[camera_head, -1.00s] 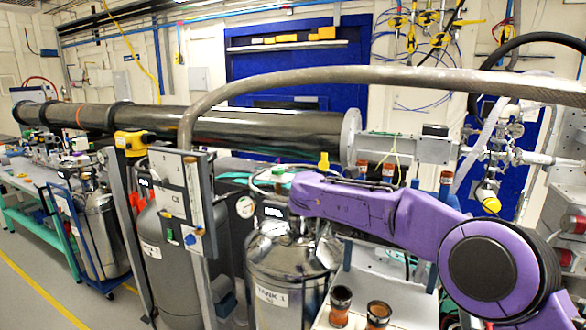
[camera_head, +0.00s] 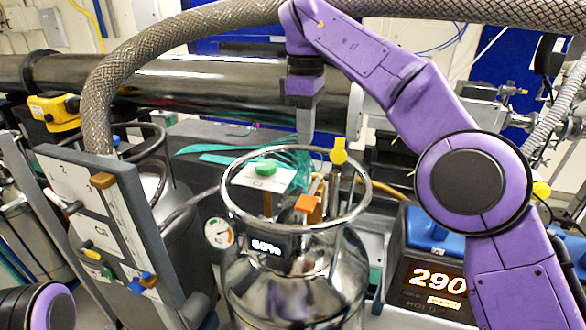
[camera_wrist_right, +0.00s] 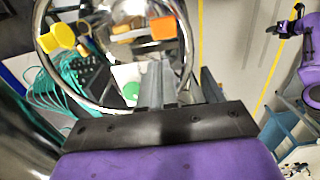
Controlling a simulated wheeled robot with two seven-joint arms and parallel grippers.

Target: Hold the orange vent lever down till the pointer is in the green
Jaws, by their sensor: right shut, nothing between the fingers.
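The orange vent lever (camera_head: 308,205) stands on top of the silver tank (camera_head: 290,285), inside its ring handle (camera_head: 228,205). It also shows in the right wrist view (camera_wrist_right: 163,27). A small round white gauge (camera_head: 218,233) sits at the tank's left; it has a green patch, but its pointer is too small to read. My right gripper (camera_head: 304,138) points down above the far side of the ring, shut and empty, apart from the lever. Its fingers (camera_wrist_right: 158,85) are together in the wrist view. My left gripper (camera_wrist_right: 287,27) seems to show small at that view's right; its jaws are unclear.
A panel (camera_head: 95,200) with small levers is at left. A display reading 290 (camera_head: 437,280) is at right. A braided hose (camera_head: 98,95) arches behind.

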